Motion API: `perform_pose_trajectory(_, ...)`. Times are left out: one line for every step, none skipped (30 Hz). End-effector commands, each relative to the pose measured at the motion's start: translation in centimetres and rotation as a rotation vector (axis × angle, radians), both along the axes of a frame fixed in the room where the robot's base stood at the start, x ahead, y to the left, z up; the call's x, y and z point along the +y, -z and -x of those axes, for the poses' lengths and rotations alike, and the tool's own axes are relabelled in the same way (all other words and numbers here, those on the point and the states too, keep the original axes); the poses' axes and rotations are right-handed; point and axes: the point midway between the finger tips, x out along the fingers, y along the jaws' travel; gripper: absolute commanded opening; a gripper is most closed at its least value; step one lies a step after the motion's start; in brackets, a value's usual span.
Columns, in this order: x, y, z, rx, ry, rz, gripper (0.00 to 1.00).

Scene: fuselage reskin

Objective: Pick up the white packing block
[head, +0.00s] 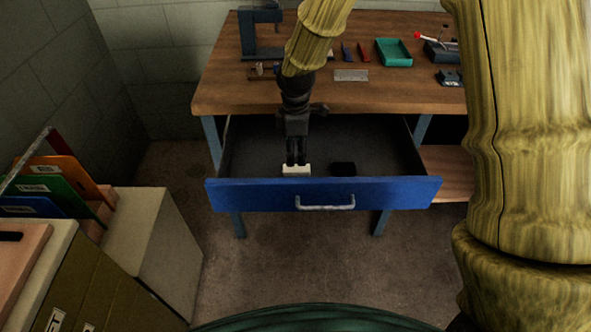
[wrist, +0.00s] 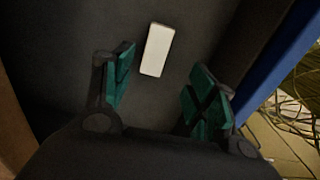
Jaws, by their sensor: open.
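The white packing block (head: 296,170) lies in the open drawer, close behind its blue front. It also shows in the wrist view (wrist: 157,50) as a pale upright rectangle on the dark drawer floor, slightly tilted. My gripper (head: 296,160) reaches down into the drawer at the block, and its tips overlap the block's far edge in the head view. In the wrist view my gripper (wrist: 160,82) is open, with a green-padded finger on each side and the block ahead between them. I cannot tell the remaining height above the block.
The blue drawer front (head: 250,195) stands close to the block. A black block (head: 343,169) lies to its right in the drawer. The wooden workbench (head: 300,97) overhangs the drawer's back and holds a green tray (head: 394,52) and tools. A cabinet with folders (head: 70,180) stands at left.

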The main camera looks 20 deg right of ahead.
Motion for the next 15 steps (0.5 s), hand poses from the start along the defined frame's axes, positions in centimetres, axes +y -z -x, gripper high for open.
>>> perform_pose_trajectory(0.0, 0.8, 0.0, 0.001, 0.000, 0.001, 0.57)
perform_pose_trajectory(0.0, 1.2, 0.0, 0.001, 0.001, 0.001, 0.57)
perform_pose_trajectory(0.0, 1.6, 0.0, 0.001, 0.001, 0.001, 0.57)
perform_pose_trajectory(0.0, 1.8, 0.0, 0.001, 0.001, 0.001, 0.57)
perform_pose_trajectory(0.0, 2.0, 0.0, 0.000, 0.001, 0.000, 0.57)
perform_pose_trajectory(0.0, 2.2, -0.1, -0.001, 0.001, 0.000, 0.57)
perform_pose_trajectory(0.0, 2.3, -0.1, -0.001, 0.001, -0.001, 0.57)
perform_pose_trajectory(0.0, 2.5, -0.1, -0.001, 0.001, -0.001, 0.57)
perform_pose_trajectory(0.1, 2.8, -0.2, 0.000, 0.000, 0.000, 0.57)
perform_pose_trajectory(0.1, 3.1, -0.3, 0.001, 0.000, 0.000, 0.57)
perform_pose_trajectory(0.2, 3.4, -0.3, 0.001, 0.000, 0.000, 0.57)
perform_pose_trajectory(0.2, 3.8, -0.4, 0.001, -0.001, 0.001, 0.57)
perform_pose_trajectory(0.3, 4.2, -0.6, 0.001, -0.001, 0.001, 0.57)
perform_pose_trajectory(0.3, 4.6, -0.7, 0.001, -0.002, 0.001, 0.57)
perform_pose_trajectory(0.4, 5.0, -0.9, 0.000, -0.003, 0.001, 0.57)
